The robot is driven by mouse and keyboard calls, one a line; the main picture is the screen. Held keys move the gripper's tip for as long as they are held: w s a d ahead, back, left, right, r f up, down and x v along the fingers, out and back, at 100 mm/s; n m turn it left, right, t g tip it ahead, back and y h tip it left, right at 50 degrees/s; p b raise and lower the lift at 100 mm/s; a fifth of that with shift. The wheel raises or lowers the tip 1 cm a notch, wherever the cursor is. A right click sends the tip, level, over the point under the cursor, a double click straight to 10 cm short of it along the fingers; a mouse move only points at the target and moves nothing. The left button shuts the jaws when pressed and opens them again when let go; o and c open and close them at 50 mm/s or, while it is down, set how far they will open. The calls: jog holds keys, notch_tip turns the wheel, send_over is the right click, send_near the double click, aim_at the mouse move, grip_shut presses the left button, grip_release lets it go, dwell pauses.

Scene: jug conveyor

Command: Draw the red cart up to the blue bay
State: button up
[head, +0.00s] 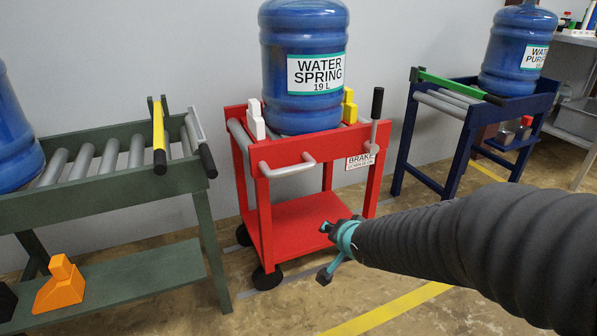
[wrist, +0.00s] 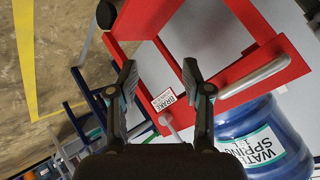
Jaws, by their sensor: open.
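The red cart (head: 290,228) stands between the green and blue roller stands, carrying a blue water jug (head: 285,100) labelled WATER SPRING. Its silver handle (head: 288,167) is on the near side; in the wrist view the handle (wrist: 256,77) is right of the fingers. A brake lever (head: 375,120) with a black grip stands upright at the cart's right corner, above a BRAKE label (head: 361,160). The blue bay (head: 461,158) is a roller stand right of the cart, with a gap between them. My gripper (head: 325,252) is open and empty, low in front of the cart, apart from the handle.
A green bar (head: 455,86) crosses the blue bay beside another jug (head: 517,55). Floor in front is clear, with a yellow line (head: 390,310).

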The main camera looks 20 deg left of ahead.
jog(key=w+a+r+m+t+y, duration=0.2)
jog(key=w+a+r+m+y, duration=0.1)
jog(key=a+r, duration=0.1)
jog(key=m+t+y, duration=0.1)
jog(key=m+y, duration=0.1)
jog(key=m, duration=0.2)
send_near(292, 172)
jog(key=b+x, duration=0.1)
jog(key=x, duration=1)
jog(key=shift+w+a, duration=0.1)
grip_shut()
